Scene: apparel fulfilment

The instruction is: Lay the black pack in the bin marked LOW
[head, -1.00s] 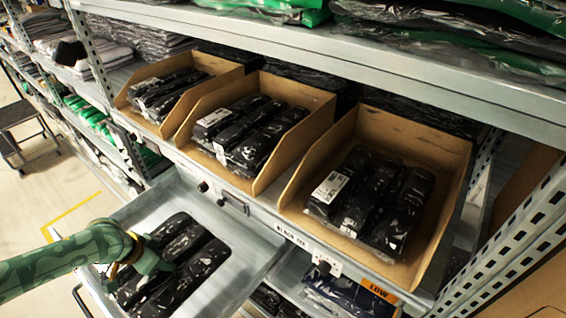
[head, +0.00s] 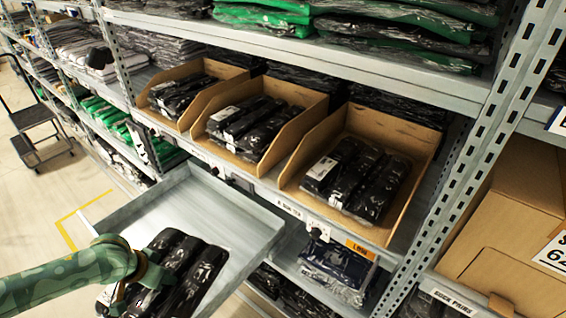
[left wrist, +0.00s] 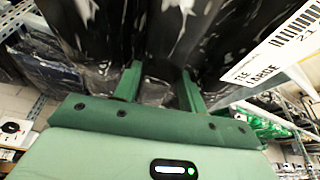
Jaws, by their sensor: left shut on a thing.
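The black pack (head: 186,262) is a glossy, ribbed plastic-wrapped bundle. My left gripper (head: 146,272) is shut on its left side, over the open grey metal drawer (head: 235,215). In the left wrist view the pack (left wrist: 150,35) hangs across the top between the green fingers (left wrist: 160,85), with a white barcode label (left wrist: 275,50) at right. The bin marked LOW (head: 400,138) is the rightmost open cardboard bin, with an orange label (head: 361,249) below its front. Black packs (head: 357,180) lie in it, with bare cardboard around them. My right gripper is not in view.
Two similar cardboard bins (head: 307,116) (head: 210,68) with black packs stand to the left on the same shelf. A metal shelf (head: 300,45) with bagged clothes overhangs them. A perforated upright (head: 470,150) stands right of the LOW bin, and a large carton (head: 515,225) is beyond it.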

